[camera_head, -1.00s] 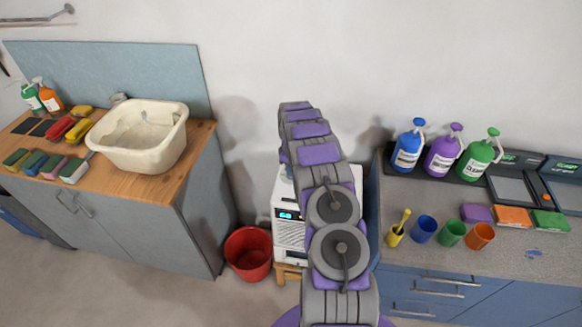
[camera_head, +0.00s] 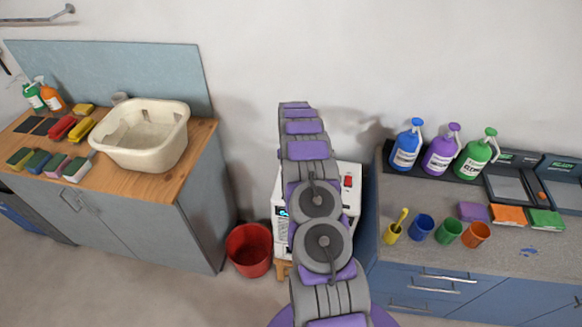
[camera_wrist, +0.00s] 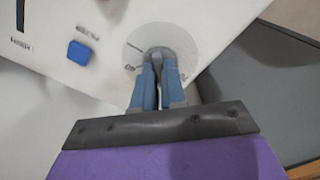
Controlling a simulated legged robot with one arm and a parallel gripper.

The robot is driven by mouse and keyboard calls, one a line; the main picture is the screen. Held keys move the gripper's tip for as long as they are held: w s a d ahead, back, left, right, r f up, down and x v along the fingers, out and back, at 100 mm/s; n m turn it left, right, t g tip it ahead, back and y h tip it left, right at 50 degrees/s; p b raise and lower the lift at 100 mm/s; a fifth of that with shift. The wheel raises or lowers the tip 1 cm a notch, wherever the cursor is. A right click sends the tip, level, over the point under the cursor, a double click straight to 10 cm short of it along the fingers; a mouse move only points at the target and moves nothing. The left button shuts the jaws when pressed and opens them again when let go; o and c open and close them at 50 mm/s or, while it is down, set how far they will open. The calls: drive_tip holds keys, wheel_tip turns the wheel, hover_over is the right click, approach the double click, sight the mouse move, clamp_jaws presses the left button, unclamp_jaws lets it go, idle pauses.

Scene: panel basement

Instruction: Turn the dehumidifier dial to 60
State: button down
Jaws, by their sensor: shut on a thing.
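The dehumidifier is a white box (camera_head: 278,212) on a small wooden stand between the two counters, mostly hidden behind my arm in the head view. Its white front panel (camera_wrist: 105,25) fills the upper part of the wrist view. The dial (camera_wrist: 157,50) is a grey knob on a round grey scale plate, with small marks at its left. My gripper (camera_wrist: 158,62) is shut on the dial, its blue fingers close together around the knob. The fingers hide much of the knob, and I cannot tell what value it points to.
A blue button (camera_wrist: 79,53) sits left of the dial. A red switch (camera_head: 348,181) is on the dehumidifier's top. A red bucket (camera_head: 249,250) stands on the floor at left. A blue cabinet (camera_head: 425,285) stands close at right.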

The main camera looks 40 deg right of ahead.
drive_tip(key=shift+w+d+r, duration=0.1)
drive_tip(key=shift+r, duration=0.05)
drive_tip(key=c, duration=1.2)
unclamp_jaws()
wheel_tip(320, 180, up, 17)
drive_tip(key=p, duration=0.1)
drive_tip(key=shift+p, duration=0.4)
drive_tip(key=shift+d, duration=0.1)
